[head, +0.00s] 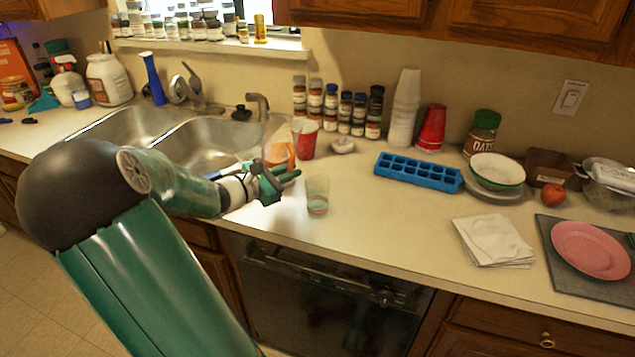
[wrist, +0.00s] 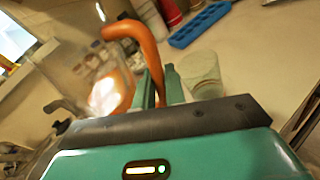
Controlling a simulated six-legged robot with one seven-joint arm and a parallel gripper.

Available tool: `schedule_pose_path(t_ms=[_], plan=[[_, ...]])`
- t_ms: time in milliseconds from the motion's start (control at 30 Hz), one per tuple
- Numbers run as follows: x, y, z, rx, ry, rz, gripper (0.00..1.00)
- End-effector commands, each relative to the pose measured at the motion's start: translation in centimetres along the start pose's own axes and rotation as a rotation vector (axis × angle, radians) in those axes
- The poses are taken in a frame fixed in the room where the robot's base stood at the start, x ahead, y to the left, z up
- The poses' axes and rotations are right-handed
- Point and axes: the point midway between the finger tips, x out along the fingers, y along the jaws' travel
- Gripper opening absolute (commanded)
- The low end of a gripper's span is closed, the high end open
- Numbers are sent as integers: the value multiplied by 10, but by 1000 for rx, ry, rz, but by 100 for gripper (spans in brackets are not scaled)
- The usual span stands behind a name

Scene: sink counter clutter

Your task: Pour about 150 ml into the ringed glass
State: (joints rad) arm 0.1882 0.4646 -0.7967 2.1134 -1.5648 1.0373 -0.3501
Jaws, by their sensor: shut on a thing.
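A clear pitcher (wrist: 85,75) with an orange handle (wrist: 146,42) is at the left of the wrist view. My gripper (wrist: 157,88) is shut on that handle. In the head view the pitcher (head: 272,153) shows only partly behind my gripper (head: 277,178), with orange colour in it. A clear, faintly greenish glass (head: 317,195) stands upright on the counter, just right of my gripper and apart from it. The glass also shows in the wrist view (wrist: 202,75), right of my fingers. I cannot make out its ring or its liquid level. The pitcher's tilt is unclear.
A red cup (head: 304,140) stands behind the pitcher, and a blue ice tray (head: 418,172) lies to the right. The double sink (head: 195,142) is on the left. Folded napkins (head: 493,241) lie at the right. Counter between glass and napkins is clear; the front edge is close.

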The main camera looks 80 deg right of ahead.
Motion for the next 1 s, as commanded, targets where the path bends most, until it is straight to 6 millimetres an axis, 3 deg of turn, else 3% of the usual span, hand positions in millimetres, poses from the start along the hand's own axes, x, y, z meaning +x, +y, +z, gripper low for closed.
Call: schedule_pose_path(t_ms=[733, 1000], plan=[[0, 0, -10, 464, 146, 4, 0], [1, -2, -51, 610, 192, 5, 0]])
